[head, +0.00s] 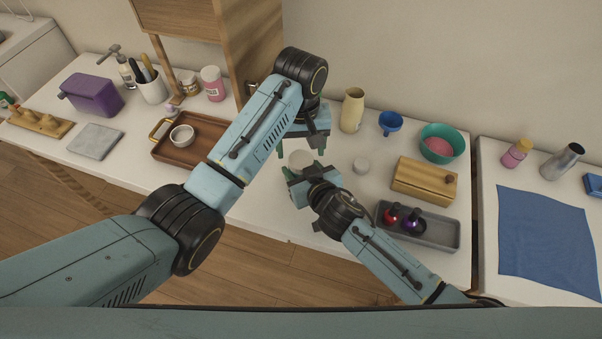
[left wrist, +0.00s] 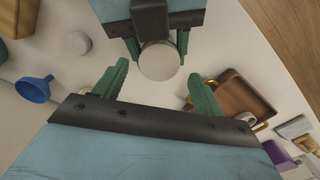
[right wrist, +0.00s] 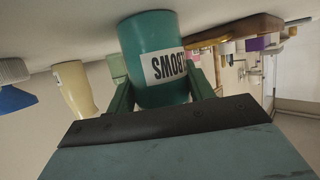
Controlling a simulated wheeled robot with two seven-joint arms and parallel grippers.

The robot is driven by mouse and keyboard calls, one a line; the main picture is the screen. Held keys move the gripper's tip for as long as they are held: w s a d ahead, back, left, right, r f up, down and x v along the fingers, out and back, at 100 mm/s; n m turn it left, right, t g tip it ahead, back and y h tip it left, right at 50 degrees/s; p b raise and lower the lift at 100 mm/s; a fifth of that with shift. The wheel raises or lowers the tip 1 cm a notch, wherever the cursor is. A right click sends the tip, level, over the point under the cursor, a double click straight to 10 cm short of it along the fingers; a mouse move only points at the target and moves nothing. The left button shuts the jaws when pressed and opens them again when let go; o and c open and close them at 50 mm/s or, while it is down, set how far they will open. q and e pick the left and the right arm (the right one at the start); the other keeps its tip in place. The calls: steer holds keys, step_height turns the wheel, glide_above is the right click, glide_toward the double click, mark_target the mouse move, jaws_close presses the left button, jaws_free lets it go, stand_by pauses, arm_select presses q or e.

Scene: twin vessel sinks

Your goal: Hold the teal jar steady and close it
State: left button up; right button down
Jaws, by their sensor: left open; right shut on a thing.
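The teal jar (right wrist: 152,42) stands upright on the table, its printed label partly showing in the right wrist view. My right gripper (right wrist: 157,78) is shut around the jar's sides. From above the jar shows a round pale top (left wrist: 160,62); I cannot tell whether this is a lid or the inside. My left gripper (head: 300,150) is open and empty, pointing down over the jar, its fingers apart from it. A small white round disc, perhaps a lid (head: 361,166), lies on the table right of the jar; it also shows in the left wrist view (left wrist: 79,43).
A wooden box (head: 424,181) and a grey tray (head: 447,236) with two bottles are at the right. A cream vase (head: 352,110), a blue funnel (head: 390,123) and a teal bowl (head: 442,143) stand behind. A brown tray (head: 204,126) is left. Bare table surrounds the disc.

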mark_target(301, 160)
arm_select(q)
steer(key=shift+f, duration=1.65)
steer(key=c, duration=1)
steer(key=shift+m, duration=1)
steer(key=o, duration=1.2)
steer(key=shift+c, duration=0.2)
steer(key=shift+d+r, duration=0.1)
step_height(301, 160, up, 12)
